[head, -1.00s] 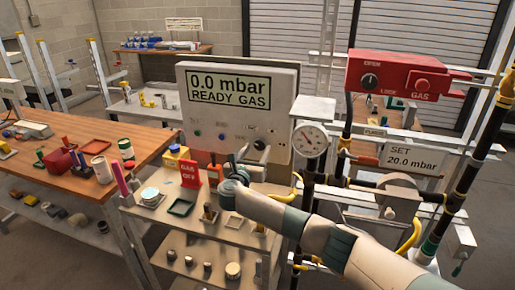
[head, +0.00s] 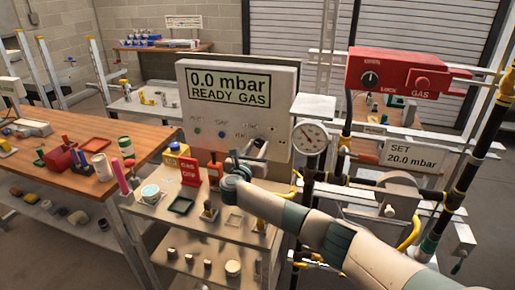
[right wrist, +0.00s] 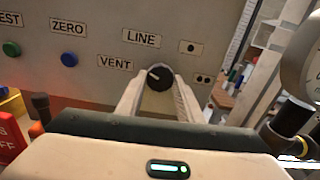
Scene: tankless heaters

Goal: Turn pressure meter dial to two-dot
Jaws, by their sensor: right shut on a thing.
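The pressure meter (head: 240,85) is a grey box whose screen reads "0.0 mbar READY GAS". Its dial (right wrist: 158,74) is a black round knob with a white mark. In the right wrist view the mark points left and slightly up, roughly toward the VENT label (right wrist: 115,63). The LINE label (right wrist: 141,38) is above the knob, the one-dot label (right wrist: 190,47) at upper right and the two-dot label (right wrist: 202,78) to the right. My right gripper (right wrist: 158,92) is shut on the dial, a finger on each side. My left gripper is not in view.
A pressure gauge (head: 309,138) and black pipes stand close to the right of the meter. A red gas box (head: 403,77) is farther right. A red "GAS OFF" sign (head: 189,169) and small parts stand on the cart shelf (head: 150,208) below. A wooden bench (head: 70,165) is at left.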

